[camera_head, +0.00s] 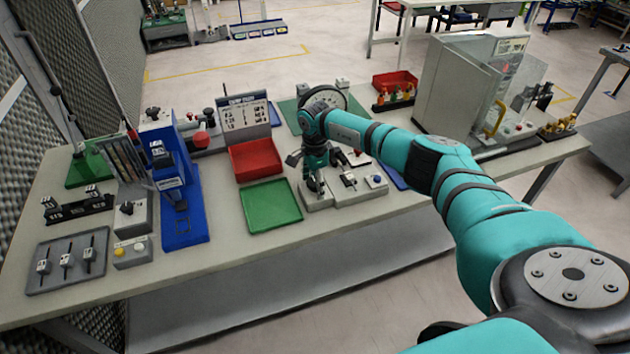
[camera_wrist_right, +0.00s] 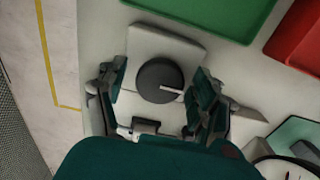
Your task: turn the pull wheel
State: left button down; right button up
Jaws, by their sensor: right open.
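A dark round wheel-like knob (camera_wrist_right: 160,81) with a white line on its face sits on a light grey block (camera_wrist_right: 158,48) in the wrist view. My right gripper (camera_wrist_right: 163,88) is open over it, one finger on each side; whether they touch it I cannot tell. In the head view my right gripper (camera_head: 316,182) points down at the grey block (camera_head: 317,200) and hides the knob. A larger wheel with a grey rim (camera_head: 343,99) stands on a green base behind, partly hidden by my arm. Which wheel is the pull wheel is not marked. My left gripper is not in view.
A green tray (camera_head: 271,206) and a red tray (camera_head: 256,160) lie left of the gripper. Grey switch blocks (camera_head: 352,184) stand close to its right. A blue press (camera_head: 180,190) is farther left, a grey cabinet (camera_head: 455,90) at the right. The table's front edge is near.

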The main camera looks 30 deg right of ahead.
jog(key=c, duration=1.2)
jog(key=m+b, duration=0.1)
jog(key=m, duration=0.2)
jog(key=shift+f+m, duration=0.1)
jog(key=shift+m, duration=0.2)
jog(key=m+b, duration=0.1)
jog(key=m, duration=0.4)
jog(key=shift+m, duration=0.3)
jog(key=m, duration=0.9)
jog(key=shift+m, duration=0.4)
